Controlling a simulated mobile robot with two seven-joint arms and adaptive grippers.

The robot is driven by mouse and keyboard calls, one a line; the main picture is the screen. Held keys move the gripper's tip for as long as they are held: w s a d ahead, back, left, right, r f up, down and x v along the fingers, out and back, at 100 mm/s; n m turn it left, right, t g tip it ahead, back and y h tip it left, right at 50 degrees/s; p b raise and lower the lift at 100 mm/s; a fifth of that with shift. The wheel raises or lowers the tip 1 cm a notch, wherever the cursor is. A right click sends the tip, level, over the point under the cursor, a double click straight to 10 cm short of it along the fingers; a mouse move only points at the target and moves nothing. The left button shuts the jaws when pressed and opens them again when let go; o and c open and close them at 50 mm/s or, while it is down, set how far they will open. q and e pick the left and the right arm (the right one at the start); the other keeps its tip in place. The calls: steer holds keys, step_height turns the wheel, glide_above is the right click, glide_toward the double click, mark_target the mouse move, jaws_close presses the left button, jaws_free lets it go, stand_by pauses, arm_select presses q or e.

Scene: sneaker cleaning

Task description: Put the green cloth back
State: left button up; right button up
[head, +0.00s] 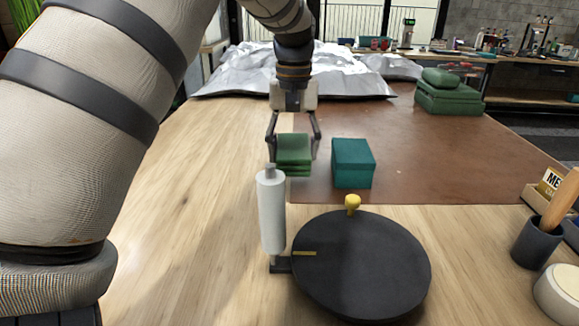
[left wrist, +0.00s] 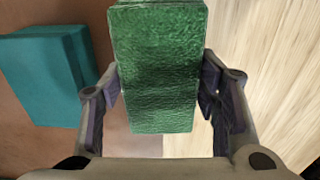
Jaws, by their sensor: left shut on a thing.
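The green cloth (head: 294,152) is a folded, layered block. My left gripper (head: 294,147) is shut on it, with one finger on each side. In the left wrist view the cloth (left wrist: 158,70) fills the space between the fingers (left wrist: 160,100). In the head view it appears near the left edge of the brown mat (head: 420,150), behind a white cylinder; whether it touches the surface cannot be told. A teal block (head: 352,164) stands just right of it on the mat, and it also shows in the left wrist view (left wrist: 45,75). My right gripper is not in view.
A white cylinder (head: 271,212) stands upright beside a black round disc (head: 362,264) with a yellow knob (head: 352,203). A stack of green folded cloths (head: 447,97) lies at the back right. Crumpled silver sheeting (head: 240,72) covers the back. The wooden table (head: 190,215) is clear at left.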

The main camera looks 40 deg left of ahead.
mark_target(293, 146)
arm_select(q)
step_height(293, 146, down, 4)
steer(key=shift+f, duration=0.1)
steer(key=shift+f, duration=0.1)
steer(key=o, duration=1)
step_height(293, 146, up, 12)
steer(key=shift+s+r, duration=0.1)
steer(key=shift+r, duration=0.1)
